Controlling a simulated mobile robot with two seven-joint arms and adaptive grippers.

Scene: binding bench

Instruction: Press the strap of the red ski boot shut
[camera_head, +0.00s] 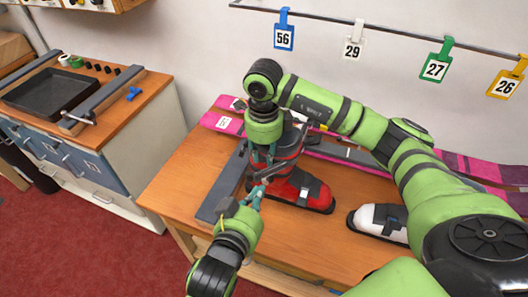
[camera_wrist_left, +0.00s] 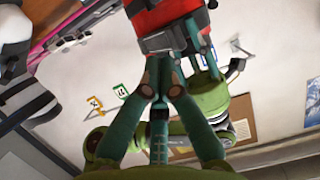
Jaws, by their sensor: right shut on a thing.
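The red ski boot (camera_head: 309,186) stands on the wooden bench, its toe pointing right, with a dark grey strap across its front. Its red shell and dark strap (camera_wrist_left: 172,42) also show at the top of the left wrist view. My left gripper (camera_head: 256,193) has its fingers together, tips close to the boot's strap side; whether they touch is unclear. It also shows in the left wrist view (camera_wrist_left: 168,60). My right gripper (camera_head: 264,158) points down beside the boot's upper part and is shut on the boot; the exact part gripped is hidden.
A white ski boot (camera_head: 378,221) stands to the right on the bench (camera_head: 185,175). Pink skis (camera_head: 225,122) lie along the back. A grey bar (camera_head: 222,187) lies left of the red boot. Numbered tags (camera_head: 284,37) hang from a rail above.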

